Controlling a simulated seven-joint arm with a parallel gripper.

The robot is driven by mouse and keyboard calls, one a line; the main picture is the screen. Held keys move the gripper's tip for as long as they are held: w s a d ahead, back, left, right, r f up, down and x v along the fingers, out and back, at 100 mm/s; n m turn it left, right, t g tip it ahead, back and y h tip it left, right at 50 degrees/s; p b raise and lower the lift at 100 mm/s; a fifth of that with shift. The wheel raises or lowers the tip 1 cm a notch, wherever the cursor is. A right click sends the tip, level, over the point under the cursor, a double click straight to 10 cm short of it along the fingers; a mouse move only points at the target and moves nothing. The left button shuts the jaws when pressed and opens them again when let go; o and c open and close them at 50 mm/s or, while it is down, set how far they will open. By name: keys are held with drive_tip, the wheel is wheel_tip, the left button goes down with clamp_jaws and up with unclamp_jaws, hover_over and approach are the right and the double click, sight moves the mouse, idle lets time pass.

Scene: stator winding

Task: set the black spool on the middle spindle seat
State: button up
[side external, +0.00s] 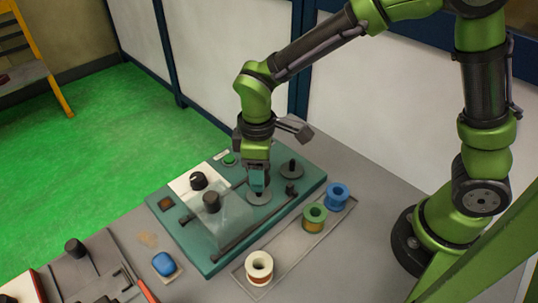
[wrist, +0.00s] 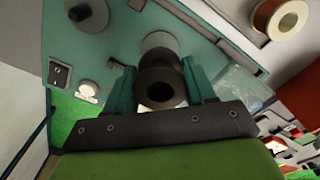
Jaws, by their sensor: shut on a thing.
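My gripper (wrist: 161,88) is shut on the black spool (wrist: 160,86), with one teal finger on each side of it. In the wrist view the spool's holed end faces the camera. A pale round disc, the middle spindle seat (wrist: 158,42), shows just beyond the spool. In the side view my gripper (side external: 257,188) points down over the middle seat (side external: 259,198) on the teal board, and the spool is mostly hidden by the fingers. I cannot tell whether the spool touches the seat. A spindle inside the spool's hole cannot be made out.
The teal board (side external: 222,263) has another seat with a dark post (side external: 291,168) at right and a clear shield (side external: 232,222) at left. A blue object (side external: 164,264) lies left.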

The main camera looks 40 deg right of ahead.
drive_tip(key=shift+f, duration=0.3)
drive_tip(key=shift+f, duration=0.5)
drive_tip(key=shift+f, duration=0.35)
drive_tip(key=shift+f, duration=0.4)
drive_tip(key=shift+f, duration=0.35)
drive_tip(key=shift+f, duration=0.25)
idle(0.5)
drive_tip(key=o, duration=1.4)
drive_tip(key=shift+c, duration=0.2)
